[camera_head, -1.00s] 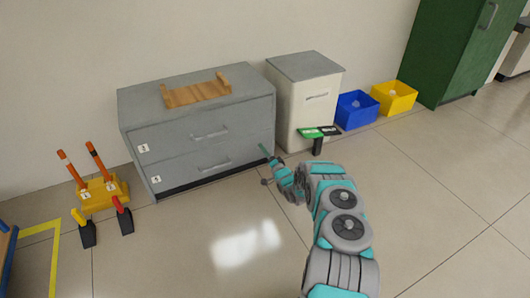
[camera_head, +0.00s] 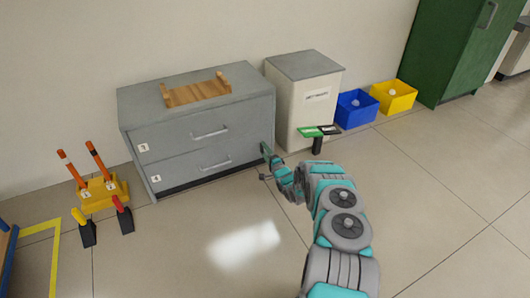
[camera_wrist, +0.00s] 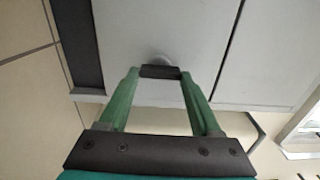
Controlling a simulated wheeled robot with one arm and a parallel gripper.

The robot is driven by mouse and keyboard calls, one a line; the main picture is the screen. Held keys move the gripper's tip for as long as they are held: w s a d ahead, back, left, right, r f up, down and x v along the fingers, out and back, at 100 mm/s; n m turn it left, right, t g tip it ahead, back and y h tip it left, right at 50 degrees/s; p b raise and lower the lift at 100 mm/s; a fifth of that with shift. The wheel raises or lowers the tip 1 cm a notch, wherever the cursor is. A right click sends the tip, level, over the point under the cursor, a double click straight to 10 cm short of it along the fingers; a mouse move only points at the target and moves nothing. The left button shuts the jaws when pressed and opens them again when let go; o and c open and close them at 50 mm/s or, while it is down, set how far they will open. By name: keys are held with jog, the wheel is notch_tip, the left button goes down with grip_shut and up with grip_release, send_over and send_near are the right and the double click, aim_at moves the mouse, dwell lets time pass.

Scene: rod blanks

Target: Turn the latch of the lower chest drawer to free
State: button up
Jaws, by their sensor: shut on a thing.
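The grey chest (camera_head: 198,135) stands against the wall with two drawers, one above the other. The lower drawer (camera_head: 185,168) has a bar handle and a tag reading 4. My gripper (camera_head: 265,149) is at the right end of the lower drawer's front. In the wrist view the green fingers of my gripper (camera_wrist: 160,75) are shut on a small dark latch (camera_wrist: 160,72) with a pale round base on the grey front. The latch lies crosswise between the fingertips in that view. In the head view my gripper hides the latch. Both drawers look closed.
A wooden tray (camera_head: 196,94) lies on the chest. A white bin (camera_head: 306,105) and a green-and-black stand (camera_head: 317,145) are close on the right. Blue (camera_head: 356,112) and yellow boxes (camera_head: 395,98) stand beyond. An orange rack (camera_head: 103,192) is left. The front floor is clear.

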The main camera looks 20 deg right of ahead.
jog(key=o, duration=1.4)
jog(key=s, duration=0.7)
jog(key=shift+s+d, duration=0.1)
jog(key=shift+s, duration=0.3)
